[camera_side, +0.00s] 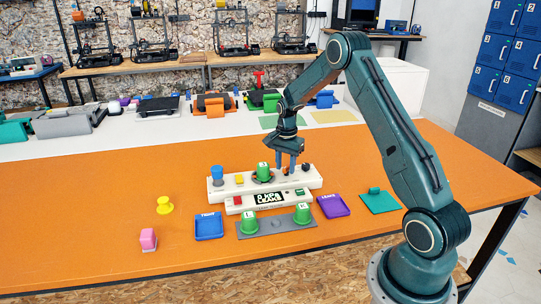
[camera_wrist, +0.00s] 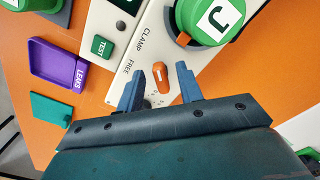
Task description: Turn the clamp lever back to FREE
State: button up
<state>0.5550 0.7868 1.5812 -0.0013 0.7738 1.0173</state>
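The clamp lever (camera_wrist: 160,76) is a small orange handle with a white mark on the white test fixture (camera_wrist: 101,17). In the wrist view the words CLAMP and FREE are printed to its left. The lever lies roughly up-down in the picture, nearer FREE than CLAMP in height; its exact setting is hard to tell. My gripper (camera_wrist: 160,69) is open, its two blue-grey fingers on either side of the lever with gaps visible.
A green cap marked J (camera_wrist: 214,17) sits in the fixture beside the lever. A green TEST button (camera_wrist: 102,46) is nearby. A blue tray (camera_side: 209,227), purple LEAKS tray (camera_side: 333,206) and green tray (camera_side: 380,202) lie around. A grey rack (camera_side: 263,227) holds green caps in front.

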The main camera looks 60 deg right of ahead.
grip_shut()
